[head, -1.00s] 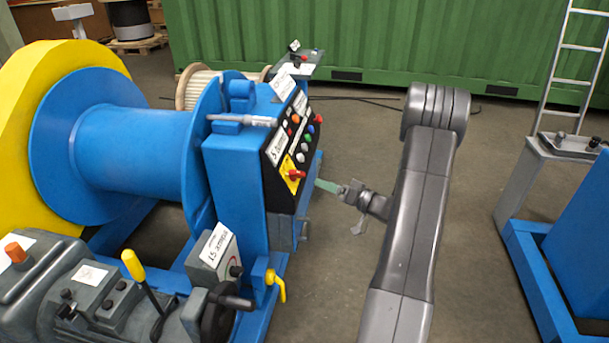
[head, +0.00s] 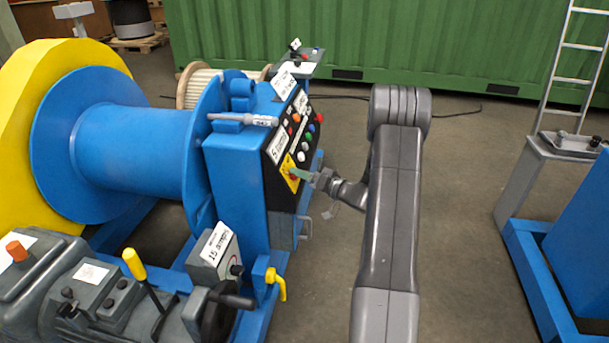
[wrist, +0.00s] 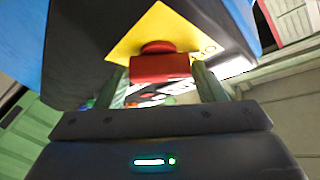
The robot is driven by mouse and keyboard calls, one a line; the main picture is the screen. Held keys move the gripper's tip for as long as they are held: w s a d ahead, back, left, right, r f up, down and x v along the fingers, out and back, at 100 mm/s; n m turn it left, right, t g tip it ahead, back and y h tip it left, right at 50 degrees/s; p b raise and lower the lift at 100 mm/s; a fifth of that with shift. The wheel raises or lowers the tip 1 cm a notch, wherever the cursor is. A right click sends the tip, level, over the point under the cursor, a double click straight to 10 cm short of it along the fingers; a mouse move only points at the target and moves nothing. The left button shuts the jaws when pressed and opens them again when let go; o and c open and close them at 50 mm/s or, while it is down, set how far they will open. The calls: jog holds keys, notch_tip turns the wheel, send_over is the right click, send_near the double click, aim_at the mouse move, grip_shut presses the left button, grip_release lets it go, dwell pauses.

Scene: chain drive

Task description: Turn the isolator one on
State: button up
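The isolator is a red rotary handle (wrist: 160,67) on a yellow plate (wrist: 146,30), low on the black control panel (head: 277,150) of the blue machine. In the head view the yellow plate (head: 287,168) shows, with the red handle mostly covered by my gripper. My gripper (wrist: 160,85) has its two green fingers apart, one on each side of the red handle. Whether the fingers touch the handle cannot be told. Part of the handle's lower edge lies between the fingertips.
Several coloured buttons (head: 307,138) sit above the isolator on the panel. A yellow lever (head: 277,284) and a black handwheel (head: 218,312) stick out at the machine's lower front. Open floor (head: 460,210) lies right of my arm, before a blue frame (head: 530,270).

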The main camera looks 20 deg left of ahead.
jog(key=c, duration=0.5)
jog(key=shift+m+b, duration=0.35)
jog(key=shift+m, duration=0.05)
jog(key=m+h+p, duration=0.3)
jog(key=m+p, duration=0.2)
jog(key=r+m+h+p, duration=0.1)
jog(key=m+h+p, duration=0.2)
jog(key=m+p, duration=0.2)
jog(key=m+h+p, duration=0.3)
jog(key=m+p, duration=0.3)
jog(key=shift+s+a+r+h, duration=0.1)
jog(key=shift+a+r+h, duration=0.2)
jog(key=shift+f+p, duration=0.2)
jog(key=shift+p, duration=0.45)
